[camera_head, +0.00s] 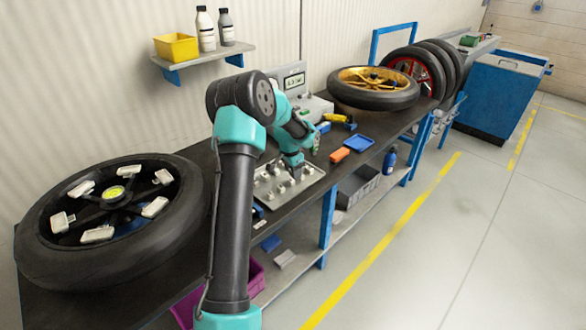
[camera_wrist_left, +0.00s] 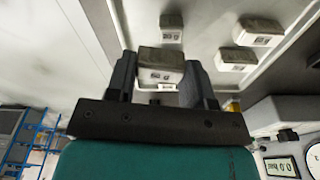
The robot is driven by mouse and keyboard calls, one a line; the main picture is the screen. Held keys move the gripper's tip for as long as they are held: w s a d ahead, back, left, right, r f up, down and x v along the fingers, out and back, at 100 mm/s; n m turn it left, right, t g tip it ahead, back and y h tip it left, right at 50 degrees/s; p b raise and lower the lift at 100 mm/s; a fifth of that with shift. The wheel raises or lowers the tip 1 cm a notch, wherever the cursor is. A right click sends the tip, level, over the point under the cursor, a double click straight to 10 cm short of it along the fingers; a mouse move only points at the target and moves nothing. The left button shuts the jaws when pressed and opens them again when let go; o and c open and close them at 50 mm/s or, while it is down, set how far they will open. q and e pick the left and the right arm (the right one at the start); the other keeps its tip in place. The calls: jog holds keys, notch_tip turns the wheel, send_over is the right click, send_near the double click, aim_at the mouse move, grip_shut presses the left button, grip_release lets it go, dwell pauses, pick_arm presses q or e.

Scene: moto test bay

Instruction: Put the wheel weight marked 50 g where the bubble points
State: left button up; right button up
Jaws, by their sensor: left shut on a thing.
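My left gripper (camera_head: 292,172) is low over the metal tray (camera_head: 312,176) of small wheel weights on the bench. In the left wrist view, its jaws (camera_wrist_left: 160,78) are shut on a small grey weight (camera_wrist_left: 160,64); its printed label is too small to read surely. A dark-spoked wheel (camera_head: 60,255) lies flat at the left, with a yellow-green bubble level (camera_head: 115,192) at its hub. Which way the bubble points is too small to tell. Several pale blocks (camera_head: 97,235) sit around the wheel's inside. My right gripper is out of view.
Other weights (camera_wrist_left: 258,33) stand on the tray near the jaws. An orange block (camera_head: 340,155), a blue tray (camera_head: 358,142) and a gold-rimmed wheel (camera_head: 405,97) lie farther along the bench. A shelf (camera_head: 200,57) with bottles hangs on the wall.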

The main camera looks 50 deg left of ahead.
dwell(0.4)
pick_arm(q)
jog(key=s+d+r+n, duration=0.2)
jog(key=s+d+r, duration=0.1)
jog(key=r, duration=0.5)
jog(key=s+d+r+n, duration=0.2)
jog(key=s+d+r, duration=0.2)
jog(key=r, duration=0.4)
jog(key=shift+s+d+r+n+y, duration=0.15)
jog(key=shift+d+r+n+y, duration=0.15)
jog(key=shift+d, duration=0.35)
jog(key=shift+a, duration=0.1)
